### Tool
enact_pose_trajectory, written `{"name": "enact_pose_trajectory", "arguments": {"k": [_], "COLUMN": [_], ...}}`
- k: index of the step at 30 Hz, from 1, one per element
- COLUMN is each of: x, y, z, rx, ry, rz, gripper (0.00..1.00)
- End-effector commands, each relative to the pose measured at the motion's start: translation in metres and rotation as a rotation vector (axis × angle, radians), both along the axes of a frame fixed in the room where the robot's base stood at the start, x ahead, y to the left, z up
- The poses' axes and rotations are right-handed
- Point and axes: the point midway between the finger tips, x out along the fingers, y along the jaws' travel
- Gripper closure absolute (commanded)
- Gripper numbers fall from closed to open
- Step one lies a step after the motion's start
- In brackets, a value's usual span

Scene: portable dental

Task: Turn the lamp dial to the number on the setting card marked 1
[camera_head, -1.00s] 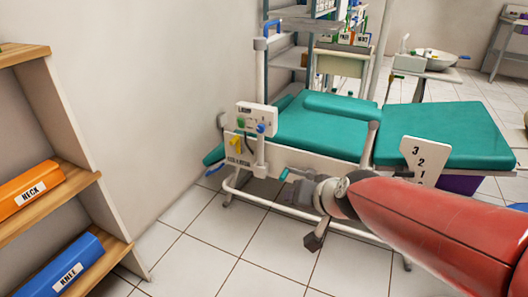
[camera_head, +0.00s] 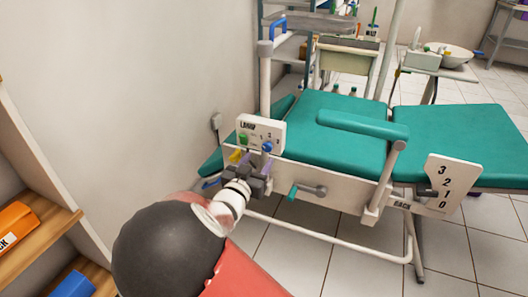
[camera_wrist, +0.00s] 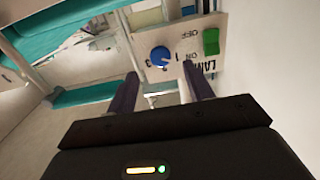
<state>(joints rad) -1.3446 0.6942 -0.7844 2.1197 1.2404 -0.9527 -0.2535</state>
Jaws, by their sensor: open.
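The white lamp panel (camera_head: 262,131) is mounted at the side of the teal dental chair, with a blue dial (camera_head: 267,146) and a green switch (camera_head: 243,138). In the wrist view the blue dial (camera_wrist: 160,55) lies ahead, between and beyond my fingertips, with printed numbers beside it that are partly hidden. The green switch (camera_wrist: 211,41) is to its right, by the words OFF and ON. My gripper (camera_head: 257,177) is open and empty, just below the panel; its fingers (camera_wrist: 158,80) do not visibly touch the dial. I cannot make out a setting card marked 1.
The teal chair (camera_head: 345,140) fills the middle, with a raised armrest (camera_head: 362,124). A white plate numbered 3, 2, 1, 0 (camera_head: 446,187) is at its right. A lever with a teal grip (camera_head: 308,190) sticks out below the seat. A wooden shelf (camera_head: 40,238) stands at left.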

Motion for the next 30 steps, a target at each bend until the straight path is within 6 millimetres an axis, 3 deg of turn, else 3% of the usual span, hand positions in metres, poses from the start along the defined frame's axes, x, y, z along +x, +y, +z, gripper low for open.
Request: {"name": "enact_pose_trajectory", "arguments": {"k": [9,20,30], "x": [0.044,0.051,0.05], "y": [-0.016,-0.018,-0.018], "z": [0.0,0.0,-0.001], "rx": [0.002,0.002,0.002], "ry": [0.002,0.002,0.003], "rz": [0.0,0.002,0.002], "gripper": [0.48,0.48,0.9]}}
